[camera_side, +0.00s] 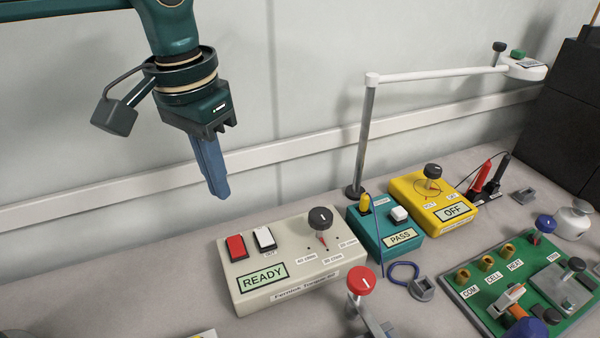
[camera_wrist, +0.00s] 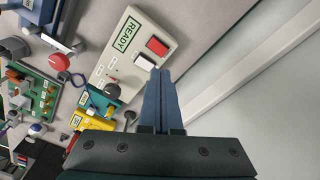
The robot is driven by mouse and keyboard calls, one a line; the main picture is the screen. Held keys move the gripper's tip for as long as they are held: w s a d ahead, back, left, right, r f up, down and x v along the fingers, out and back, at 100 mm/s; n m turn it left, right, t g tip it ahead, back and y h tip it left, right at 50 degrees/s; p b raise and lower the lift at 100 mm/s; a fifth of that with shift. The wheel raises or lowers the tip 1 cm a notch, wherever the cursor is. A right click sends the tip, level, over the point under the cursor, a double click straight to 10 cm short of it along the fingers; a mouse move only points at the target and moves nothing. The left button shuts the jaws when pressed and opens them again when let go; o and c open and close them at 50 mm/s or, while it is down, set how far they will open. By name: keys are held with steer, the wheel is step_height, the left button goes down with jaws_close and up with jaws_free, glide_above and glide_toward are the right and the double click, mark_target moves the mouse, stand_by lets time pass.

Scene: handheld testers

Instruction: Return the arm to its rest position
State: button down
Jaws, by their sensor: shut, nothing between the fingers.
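My gripper (camera_side: 219,192) hangs in the air at the upper left of the side view, its blue fingers pointing down. The fingers are shut together with nothing between them. They are above and to the left of the cream tester (camera_side: 290,285), whose screen reads READY, and look clear of it. In the wrist view my gripper (camera_wrist: 158,75) shows its closed fingers from above, with their tips seen against the cream tester (camera_wrist: 112,66) near its white switch. My green wrist and arm show above the gripper in the side view.
A teal tester (camera_side: 372,243) reads PASS and a yellow meter (camera_side: 440,185) reads OFF. A green board (camera_side: 480,290) lies at right. A post (camera_side: 366,130) with a white arm rises behind. A red knob (camera_side: 361,281) stands in front. The table's left side (camera_side: 110,290) is mostly clear.

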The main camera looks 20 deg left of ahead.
steer(key=s+a+r+n+t, duration=0.2)
steer(key=s+a+r+t, duration=0.1)
steer(key=s+a+r, duration=0.55)
steer(key=s+a+f+t, duration=0.1)
steer(key=s+a+f, duration=0.3)
steer(key=s+f, duration=0.2)
step_height(320, 180, down, 3)
steer(key=shift+r+t, duration=0.2)
steer(key=shift+t, duration=0.2)
steer(key=shift+a, duration=0.1)
